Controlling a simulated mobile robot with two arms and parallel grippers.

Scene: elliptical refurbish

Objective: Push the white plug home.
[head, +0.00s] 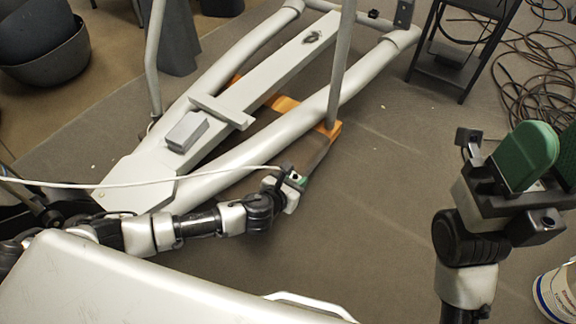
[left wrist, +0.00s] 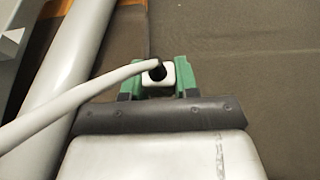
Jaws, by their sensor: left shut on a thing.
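My left gripper (head: 299,181) is low over the floor beside the lower tube of the elliptical's frame. The left wrist view shows its green fingers (left wrist: 160,82) shut on the white plug (left wrist: 171,77), one finger on each side. A black collar on the plug joins a white cable (left wrist: 95,104), which runs off to the left. The white cable (head: 130,183) also crosses the head view from the left edge. No socket can be made out in either view. My right gripper (head: 553,155) is raised at the right, its green fingers apart and empty.
The grey elliptical frame (head: 268,148) lies across the floor, with an upright pole and an orange crosspiece (head: 285,104). Dark bins (head: 50,45) stand upper left. A dark stand (head: 462,45) and coiled cables (head: 545,85) are upper right. A white bucket (head: 556,293) is lower right.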

